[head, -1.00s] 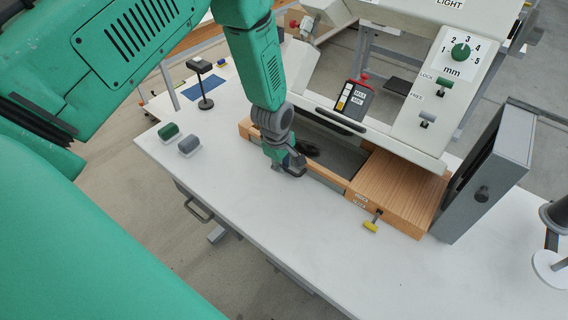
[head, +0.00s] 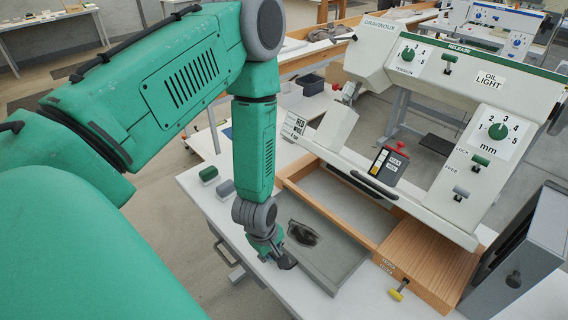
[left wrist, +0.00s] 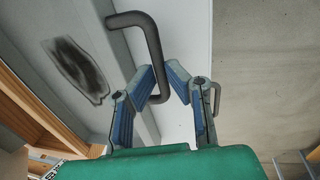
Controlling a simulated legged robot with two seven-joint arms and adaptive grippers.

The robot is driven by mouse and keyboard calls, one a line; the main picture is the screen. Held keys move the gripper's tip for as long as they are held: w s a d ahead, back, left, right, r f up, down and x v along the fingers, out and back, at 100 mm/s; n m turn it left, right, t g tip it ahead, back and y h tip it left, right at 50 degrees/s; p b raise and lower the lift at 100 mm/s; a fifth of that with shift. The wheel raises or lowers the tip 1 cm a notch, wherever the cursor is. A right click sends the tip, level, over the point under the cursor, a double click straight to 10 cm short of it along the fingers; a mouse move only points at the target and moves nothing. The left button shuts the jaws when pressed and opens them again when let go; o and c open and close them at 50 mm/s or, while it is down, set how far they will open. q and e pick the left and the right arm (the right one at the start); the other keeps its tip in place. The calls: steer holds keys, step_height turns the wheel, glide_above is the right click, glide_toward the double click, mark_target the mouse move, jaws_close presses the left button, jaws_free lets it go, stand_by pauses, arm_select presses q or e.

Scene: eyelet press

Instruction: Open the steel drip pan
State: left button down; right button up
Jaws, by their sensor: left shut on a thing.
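The grey steel drip pan (head: 338,264) sticks out of the front of the wooden base (head: 432,262) under the press, over the white table. A dark oily stain (head: 302,234) lies on its floor. In the left wrist view the pan (left wrist: 112,50) is at the left, with its dark bar handle (left wrist: 152,45) on its front side. My left gripper (head: 282,262) is at the pan's front edge. In the left wrist view its blue fingers (left wrist: 162,80) are shut on the handle. In the head view the handle is hidden behind the gripper. My right gripper is not seen.
The press body (head: 470,130) stands over the base. A grey cabinet (head: 515,265) stands at the right. Green (head: 208,174) and grey (head: 225,188) small blocks lie left of my arm.

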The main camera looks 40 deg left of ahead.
arm_select(q)
steer(key=shift+s+a, duration=0.1)
steer(key=shift+a, duration=0.15)
steer(key=c, duration=1.9)
jaws_free()
steer(key=shift+a, duration=0.1)
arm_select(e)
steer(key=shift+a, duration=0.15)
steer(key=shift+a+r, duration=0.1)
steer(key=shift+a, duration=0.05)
arm_select(q)
steer(key=shift+a+r, duration=0.1)
steer(key=shift+r, duration=0.1)
steer(key=r, duration=0.3)
steer(key=s+r, duration=0.1)
steer(key=r, duration=0.3)
steer(key=s+r, duration=0.1)
steer(key=r, duration=0.3)
steer(key=shift+a, duration=0.1)
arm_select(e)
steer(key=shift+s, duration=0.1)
